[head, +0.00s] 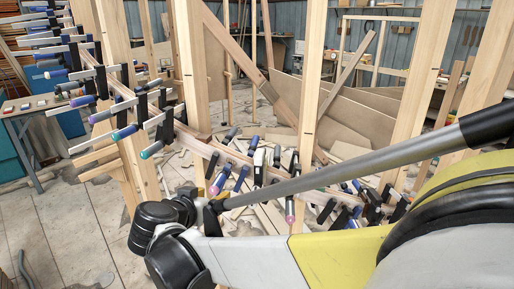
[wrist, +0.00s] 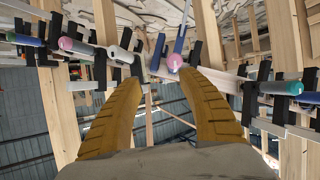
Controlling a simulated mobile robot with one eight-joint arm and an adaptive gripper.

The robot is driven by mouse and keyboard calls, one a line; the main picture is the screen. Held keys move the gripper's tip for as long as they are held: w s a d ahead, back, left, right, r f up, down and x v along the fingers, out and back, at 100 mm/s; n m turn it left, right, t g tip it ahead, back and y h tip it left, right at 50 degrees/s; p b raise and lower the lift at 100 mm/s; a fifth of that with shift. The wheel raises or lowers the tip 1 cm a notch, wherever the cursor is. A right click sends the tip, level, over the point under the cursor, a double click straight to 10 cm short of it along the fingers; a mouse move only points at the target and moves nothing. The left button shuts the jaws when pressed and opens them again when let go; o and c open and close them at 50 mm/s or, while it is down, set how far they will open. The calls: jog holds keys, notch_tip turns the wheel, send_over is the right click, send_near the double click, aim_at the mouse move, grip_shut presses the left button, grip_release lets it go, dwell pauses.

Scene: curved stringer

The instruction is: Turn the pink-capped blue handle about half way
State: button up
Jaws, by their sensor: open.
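In the wrist view, my gripper (wrist: 161,76) is open, its two ridged yellow fingers spread apart with nothing between them. A blue clamp handle (wrist: 181,40) with a pink end cap (wrist: 175,62) is just past the fingertips, nearer the right finger. Whether the right fingertip touches the cap I cannot tell. In the head view, a pink-capped blue handle (head: 219,180) hangs from the curved wooden strip (head: 200,147), just above my arm's wrist joints. That it is the same handle I cannot be sure. My fingers are not clearly visible in the head view.
Upright wooden posts (head: 188,60) stand close around. Wood scraps (head: 345,137) litter the floor behind.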

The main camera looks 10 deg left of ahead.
aim_at(217, 184)
jog(key=w+f+b, duration=0.1)
jog(key=w, duration=0.2)
jog(key=w+a+f+b, duration=0.1)
jog(key=w, duration=0.3)
jog(key=w+f, duration=0.1)
jog(key=w, duration=0.2)
jog(key=shift+w+a+f+b, duration=0.15)
jog(key=shift+a+f+b, duration=0.25)
jog(key=shift+t, duration=0.3)
grip_shut()
